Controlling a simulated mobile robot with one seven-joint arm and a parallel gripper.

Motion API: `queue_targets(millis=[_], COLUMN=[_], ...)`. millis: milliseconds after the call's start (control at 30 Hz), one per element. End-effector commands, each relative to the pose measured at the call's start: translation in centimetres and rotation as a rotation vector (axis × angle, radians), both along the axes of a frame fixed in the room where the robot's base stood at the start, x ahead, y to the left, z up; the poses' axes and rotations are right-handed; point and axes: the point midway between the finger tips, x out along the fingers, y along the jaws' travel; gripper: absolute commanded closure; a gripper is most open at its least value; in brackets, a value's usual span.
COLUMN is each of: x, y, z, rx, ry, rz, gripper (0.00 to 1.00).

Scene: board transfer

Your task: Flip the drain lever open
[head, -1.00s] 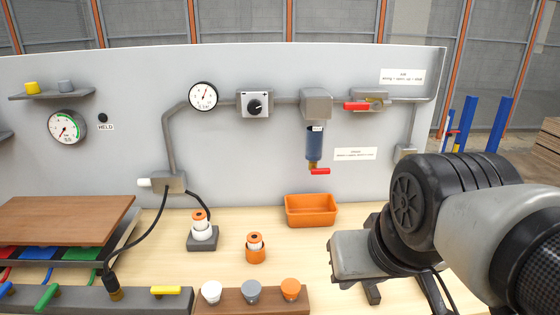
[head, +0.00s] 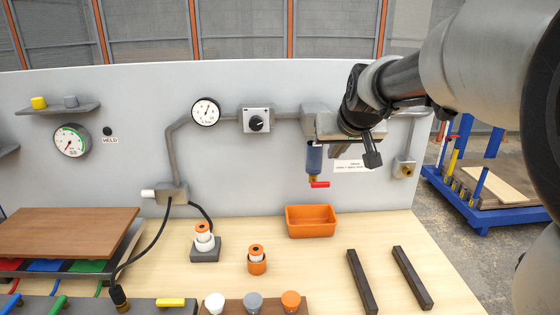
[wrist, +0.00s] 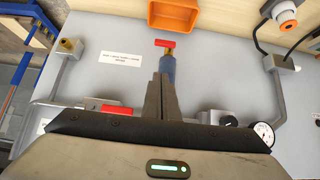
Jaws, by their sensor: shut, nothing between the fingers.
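The drain lever (head: 320,184) is a small red handle under the blue filter bowl (head: 314,158) on the grey panel. It sticks out sideways to the right. In the wrist view, which is upside down, the lever (wrist: 165,43) lies just beyond my fingertips at the end of the bowl (wrist: 167,66). My gripper (head: 372,160) is shut and empty, in front of the panel, right of the bowl and above the lever. It appears apart from the lever. In the wrist view my closed fingers (wrist: 156,80) hide part of the bowl.
Another red lever (wrist: 117,109) sits on the pipe, hidden behind my arm in the head view. An orange bin (head: 311,233) stands on the table below the drain lever. A white label (wrist: 120,58) is beside the bowl. Two dark bars (head: 361,282) lie at the table's right.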

Motion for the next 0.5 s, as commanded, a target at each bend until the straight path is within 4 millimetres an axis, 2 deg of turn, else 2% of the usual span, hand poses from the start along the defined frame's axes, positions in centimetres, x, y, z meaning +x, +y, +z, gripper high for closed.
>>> queue_targets(millis=[333,500], x=[0.1,1.2], y=[0.0,0.0], z=[-0.1,-1.3], rx=[-0.001,0.001], ry=[-0.001,0.002], rz=[-0.001,-0.002], gripper=[1.0,1.0])
